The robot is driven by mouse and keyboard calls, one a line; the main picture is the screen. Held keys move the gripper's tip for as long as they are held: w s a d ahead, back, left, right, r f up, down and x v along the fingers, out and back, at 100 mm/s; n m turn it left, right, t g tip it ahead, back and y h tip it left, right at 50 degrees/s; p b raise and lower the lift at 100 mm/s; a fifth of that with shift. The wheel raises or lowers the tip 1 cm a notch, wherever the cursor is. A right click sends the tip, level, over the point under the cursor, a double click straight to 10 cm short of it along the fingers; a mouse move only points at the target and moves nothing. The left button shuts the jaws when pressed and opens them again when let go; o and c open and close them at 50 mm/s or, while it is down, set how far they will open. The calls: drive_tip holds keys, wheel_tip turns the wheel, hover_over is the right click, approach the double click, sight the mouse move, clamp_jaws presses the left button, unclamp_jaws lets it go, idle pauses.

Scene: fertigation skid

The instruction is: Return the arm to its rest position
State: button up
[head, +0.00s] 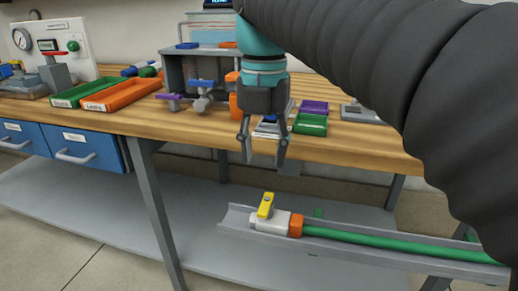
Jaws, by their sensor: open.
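My gripper (264,152) points down in front of the workbench's front edge, its two fingers apart with nothing between them. It hangs above the lower grey trough, clear of the pipe in it. My arm, in a dark ribbed sleeve, arches from the right side across the upper right of the view. A teal section sits just above the gripper. My arm and gripper hide part of the bench top behind them.
A wooden bench (185,119) holds a green tray (78,93), an orange tray (121,95) and a grey open box (176,76). Below, a trough (239,220) carries a yellow-handled valve (266,205) and green pipe (390,242). Blue drawers (85,148) hang left.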

drive_tip(key=s+d+f+m+t, duration=0.2)
drive_tip(key=f+m, duration=0.4)
drive_tip(key=m, duration=0.4)
drive_tip(key=s+d+f+m+t, duration=0.1)
drive_tip(key=s+d+f+m, duration=0.3)
drive_tip(key=m, duration=0.7)
drive_tip(key=s+d+f+m+t, duration=0.2)
drive_tip(key=d+f+m, duration=0.3)
drive_tip(key=f+m, duration=0.4)
drive_tip(key=shift+s+m+t, duration=0.3)
drive_tip(key=shift+s+m, duration=0.55)
drive_tip(key=shift+m, duration=0.25)
drive_tip(key=shift+f, duration=0.1)
drive_tip(key=shift+c, duration=0.4)
